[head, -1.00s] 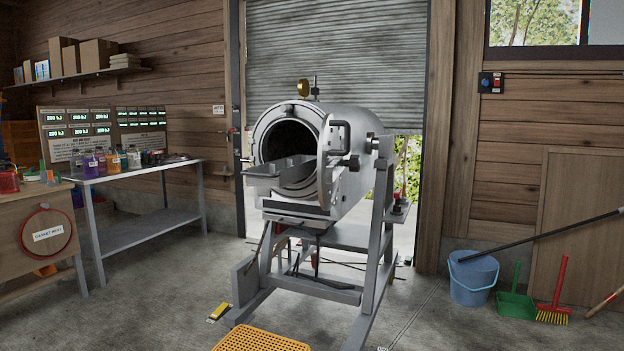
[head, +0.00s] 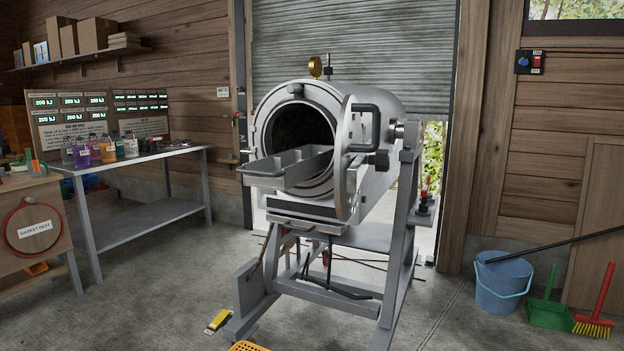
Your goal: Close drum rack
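A grey metal drum (head: 385,100) lies on its side in a grey stand (head: 400,235), its round mouth facing me. A grey tray-like rack (head: 265,180) sticks out of the mouth toward the left, with its inner end inside the drum. The round door (head: 345,195) stands swung open at the right of the mouth, with a dark handle (head: 366,122) on it. The deep inside of the drum is dark. My gripper is not in view.
A bench (head: 140,165) with bottles stands at the left. A yellow-black block (head: 217,321) and a yellow grate (head: 248,347) lie on the floor before the stand. A blue bucket (head: 503,285), green dustpan (head: 549,312) and red broom (head: 602,300) are at the right.

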